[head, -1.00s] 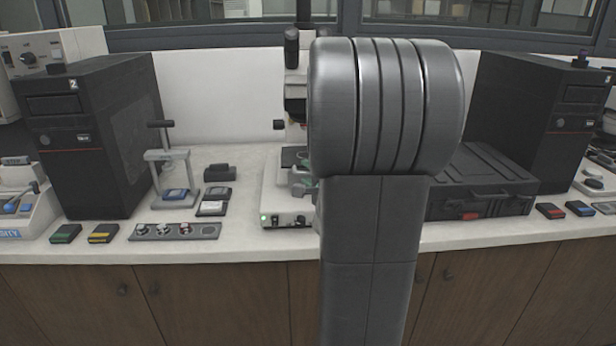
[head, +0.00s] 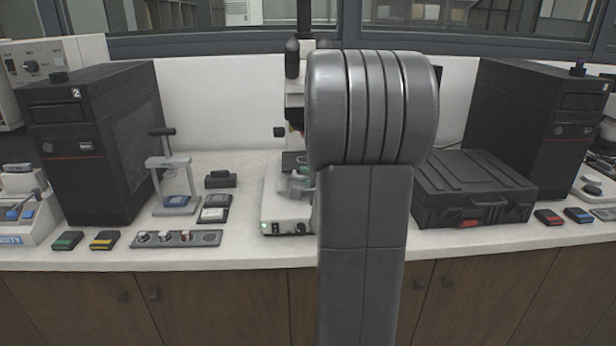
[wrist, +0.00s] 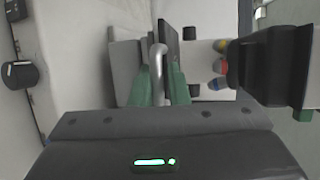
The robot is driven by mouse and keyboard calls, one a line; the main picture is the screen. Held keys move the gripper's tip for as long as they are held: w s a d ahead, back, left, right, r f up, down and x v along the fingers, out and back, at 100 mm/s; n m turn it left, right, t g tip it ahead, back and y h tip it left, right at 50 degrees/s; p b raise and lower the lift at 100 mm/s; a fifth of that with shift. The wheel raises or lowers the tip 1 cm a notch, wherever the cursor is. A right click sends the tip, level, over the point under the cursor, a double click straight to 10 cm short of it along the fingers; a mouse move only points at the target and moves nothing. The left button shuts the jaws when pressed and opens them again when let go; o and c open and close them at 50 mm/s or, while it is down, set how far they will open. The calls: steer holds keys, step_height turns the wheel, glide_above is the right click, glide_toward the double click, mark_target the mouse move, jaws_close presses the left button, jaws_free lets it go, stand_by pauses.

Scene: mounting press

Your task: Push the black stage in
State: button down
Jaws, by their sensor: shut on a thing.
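The black stage (head: 293,161) sits on the pale microscope-like device (head: 275,205) at the middle of the counter, partly hidden behind my arm. In the wrist view a dark flat plate, which looks like the stage (wrist: 168,42), stands edge-on just beyond my fingers. My gripper (wrist: 159,86) has its green fingers closed on either side of a silver rounded handle (wrist: 157,60) beside that plate. In the head view only a little of my gripper shows, left of my arm at the device. How far in the stage sits cannot be told.
A black case (head: 475,190) lies right of my arm. Black computer towers stand at left (head: 85,140) and right (head: 540,120). A small hand press (head: 170,185) and a strip of knobs (head: 178,239) are to the left. Colored knobs (wrist: 220,66) show right of my fingers.

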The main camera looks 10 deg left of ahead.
steer(key=shift+w+a+f, duration=0.1)
steer(key=shift+w+f, duration=0.05)
steer(key=shift+w, duration=0.3)
steer(key=shift+w+a+f, duration=0.1)
steer(key=shift+w+f, duration=0.05)
steer(key=shift+w, duration=0.25)
steer(key=c, duration=1.5)
jaws_free()
steer(key=shift+w, duration=0.1)
steer(key=shift+r, duration=0.1)
steer(key=shift+p, duration=0.3)
steer(key=p+v, duration=0.2)
steer(key=v, duration=1.2)
